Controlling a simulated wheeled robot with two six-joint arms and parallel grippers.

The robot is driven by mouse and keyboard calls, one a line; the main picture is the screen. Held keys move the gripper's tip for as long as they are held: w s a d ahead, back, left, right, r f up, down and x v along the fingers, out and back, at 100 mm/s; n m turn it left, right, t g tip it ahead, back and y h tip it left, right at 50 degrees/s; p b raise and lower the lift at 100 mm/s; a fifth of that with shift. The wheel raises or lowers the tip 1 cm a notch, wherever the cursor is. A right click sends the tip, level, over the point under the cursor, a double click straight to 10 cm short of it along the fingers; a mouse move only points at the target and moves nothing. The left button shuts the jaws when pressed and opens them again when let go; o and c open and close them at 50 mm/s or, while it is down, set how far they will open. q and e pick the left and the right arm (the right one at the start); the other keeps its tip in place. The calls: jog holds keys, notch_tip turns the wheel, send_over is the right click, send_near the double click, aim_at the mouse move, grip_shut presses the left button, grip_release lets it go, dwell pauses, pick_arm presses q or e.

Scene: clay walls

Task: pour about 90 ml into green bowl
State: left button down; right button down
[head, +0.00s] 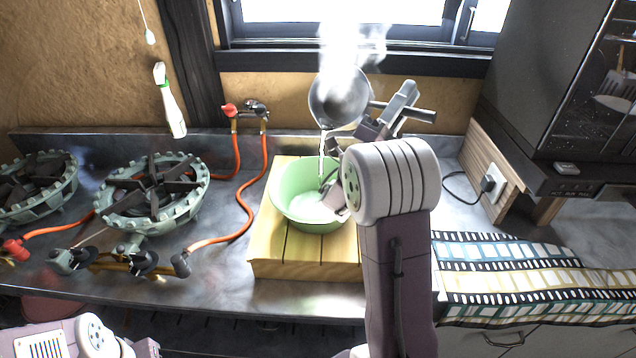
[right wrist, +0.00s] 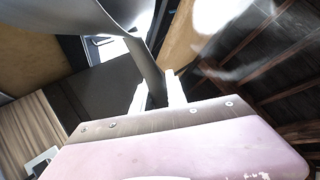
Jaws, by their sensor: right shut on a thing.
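A steaming grey metal pan (head: 338,103) hangs above the green bowl (head: 290,193), tilted. A thin, pale stream (head: 322,155) falls from its lower lip into the bowl. Pale liquid shows in the bottom of the bowl; its level is hard to read. The bowl stands upright on a wooden slatted stand (head: 285,245). My right gripper (head: 387,112) is shut on the pan's handle, to the right of the pan. In the right wrist view the fingers (right wrist: 157,92) close around the dark handle, below the pan (right wrist: 95,12). My left gripper is out of view; only parts of my left arm show at bottom left.
Gas burners (head: 152,195) with orange hoses stand left of the stand. A film-strip cloth (head: 520,280) covers the right front of the counter. A dark cabinet (head: 545,75) stands at right. A window is behind the pan.

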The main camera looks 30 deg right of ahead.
jog(key=shift+r, duration=0.25)
jog(key=f, duration=0.1)
jog(key=d+f+y, duration=0.1)
jog(key=f+n+y, duration=0.1)
jog(key=f, duration=0.1)
jog(key=shift+w+d+p, duration=0.2)
jog(key=shift+w+p, duration=0.2)
jog(key=w+d+f+n+y+p, duration=0.1)
jog(key=w+d+f+y+p, duration=0.2)
jog(key=f+p, duration=0.4)
jog(key=shift+d+n+y+p, duration=0.3)
jog(key=shift+d+y+p, duration=0.25)
jog(key=shift+d+y, duration=0.4)
jog(key=shift+d+r, duration=0.1)
jog(key=shift+r, duration=0.05)
